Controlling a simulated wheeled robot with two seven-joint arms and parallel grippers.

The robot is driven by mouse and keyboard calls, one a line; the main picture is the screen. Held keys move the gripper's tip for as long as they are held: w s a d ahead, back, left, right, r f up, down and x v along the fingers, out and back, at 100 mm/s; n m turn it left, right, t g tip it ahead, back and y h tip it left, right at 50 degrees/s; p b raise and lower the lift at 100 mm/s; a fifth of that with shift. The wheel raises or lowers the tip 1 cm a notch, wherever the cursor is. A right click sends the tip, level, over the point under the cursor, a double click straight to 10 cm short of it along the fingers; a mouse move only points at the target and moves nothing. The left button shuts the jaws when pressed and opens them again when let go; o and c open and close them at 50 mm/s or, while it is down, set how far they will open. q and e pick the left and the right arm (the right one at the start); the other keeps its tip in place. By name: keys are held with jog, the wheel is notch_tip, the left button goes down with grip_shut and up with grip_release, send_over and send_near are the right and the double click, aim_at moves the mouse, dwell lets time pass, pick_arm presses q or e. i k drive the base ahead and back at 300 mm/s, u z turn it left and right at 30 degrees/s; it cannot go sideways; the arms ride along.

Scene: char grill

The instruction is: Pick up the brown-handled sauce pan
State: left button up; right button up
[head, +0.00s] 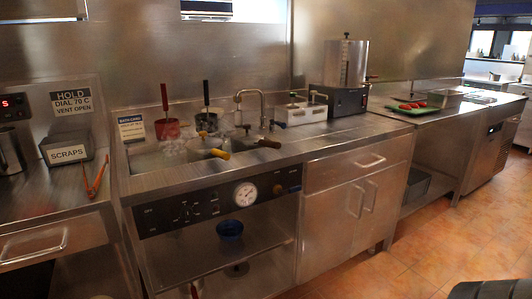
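Several small pans with long handles sit in the steaming bain-marie well of the steel counter. A dark brown handle (268,143) sticks out to the right over the front of the well; its pan body is hard to make out in the steam. A yellow handle (219,154) points to the front beside it. Neither of my grippers can be made out in the head view.
A metal urn (346,64) stands farther right. Red tongs (97,178) and a scraps bin (67,147) are at left. The counter front right of the well is clear.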

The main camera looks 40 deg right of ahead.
aim_at(237, 147)
jog(key=z, duration=0.85)
jog(key=i, duration=1.05)
jog(key=z, duration=0.55)
